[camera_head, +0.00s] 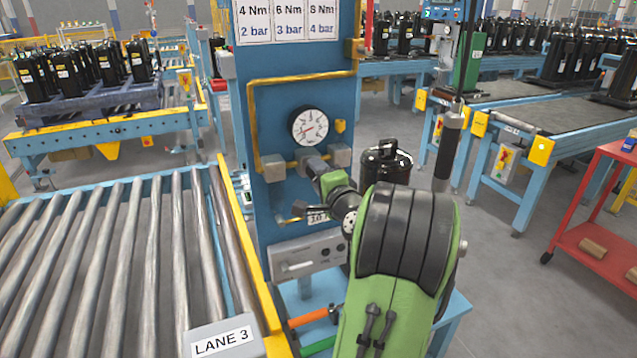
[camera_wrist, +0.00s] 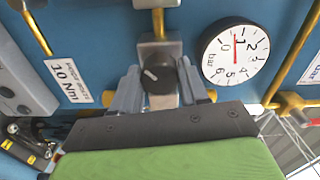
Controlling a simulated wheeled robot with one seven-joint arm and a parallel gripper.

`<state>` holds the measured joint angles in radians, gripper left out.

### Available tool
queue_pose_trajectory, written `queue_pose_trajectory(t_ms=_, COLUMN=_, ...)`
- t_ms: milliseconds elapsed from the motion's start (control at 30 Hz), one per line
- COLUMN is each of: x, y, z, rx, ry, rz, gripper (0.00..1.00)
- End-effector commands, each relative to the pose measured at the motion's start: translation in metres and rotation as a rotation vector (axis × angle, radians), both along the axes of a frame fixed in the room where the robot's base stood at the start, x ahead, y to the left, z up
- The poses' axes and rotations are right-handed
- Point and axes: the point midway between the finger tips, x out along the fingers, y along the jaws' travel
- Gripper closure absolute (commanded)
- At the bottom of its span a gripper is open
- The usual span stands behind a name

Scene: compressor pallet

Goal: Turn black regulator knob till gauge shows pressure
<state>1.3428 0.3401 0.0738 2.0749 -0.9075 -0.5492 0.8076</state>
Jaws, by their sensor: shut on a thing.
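The black regulator knob (camera_wrist: 160,80) sits between the two grey fingers of my gripper (camera_wrist: 158,92) in the wrist view, with a finger at each side. My gripper is shut on the knob. A white mark on the knob points to the upper left. In the head view my wrist hides the knob. The round white pressure gauge (camera_wrist: 230,52) shows its red needle near the low end, seemingly between 0 and 1 bar. The gauge also shows in the head view (camera_head: 308,127) above the regulator, on the blue panel (camera_head: 290,95).
Yellow pipes (camera_head: 252,120) run along the panel. A 10 Nm label (camera_wrist: 68,82) is left of the knob in the wrist view. A roller conveyor (camera_head: 110,260) marked LANE 3 is on the left. A black compressor (camera_head: 386,163) stands behind my arm. A red cart (camera_head: 590,240) is at right.

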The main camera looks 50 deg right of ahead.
Motion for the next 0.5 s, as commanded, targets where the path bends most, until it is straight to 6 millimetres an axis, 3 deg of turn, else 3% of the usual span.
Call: queue_pose_trajectory(t_ms=500, x=-0.0003, y=-0.0001, z=-0.0015, rx=-0.049, ry=0.035, rz=-0.001, gripper=0.86)
